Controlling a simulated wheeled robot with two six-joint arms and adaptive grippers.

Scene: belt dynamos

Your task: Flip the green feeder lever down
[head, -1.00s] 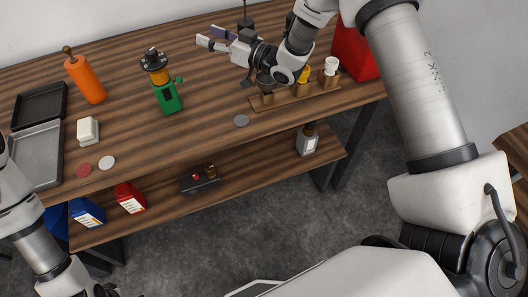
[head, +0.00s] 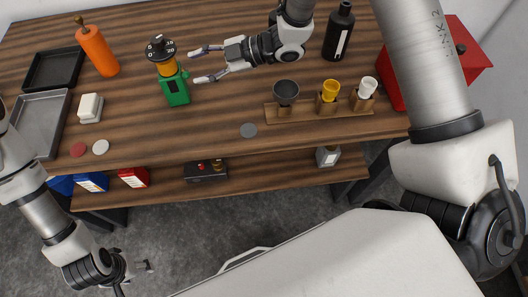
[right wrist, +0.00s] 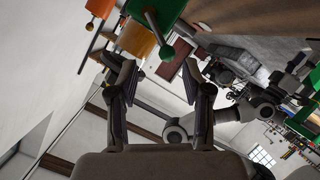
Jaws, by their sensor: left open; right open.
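The green feeder (head: 176,90) stands upright on the table, with an orange band and a black numbered dial on top. Its lever ends in a small green ball (head: 185,74) on the feeder's right side. My right gripper (head: 195,65) is open and empty just right of the feeder, its fingers pointing left at the lever. In the right wrist view the green ball (right wrist: 167,53) shows between the open fingers, seemingly beyond their tips; contact cannot be told. My left gripper (head: 135,276) is low at the front left, away from the table, and only partly visible.
An orange bottle (head: 98,50), black tray (head: 54,69) and grey tray (head: 38,123) lie left of the feeder. A wooden rack (head: 318,110) with cups stands right, by a black bottle (head: 339,32) and red box (head: 455,66). The wood before the feeder is mostly clear.

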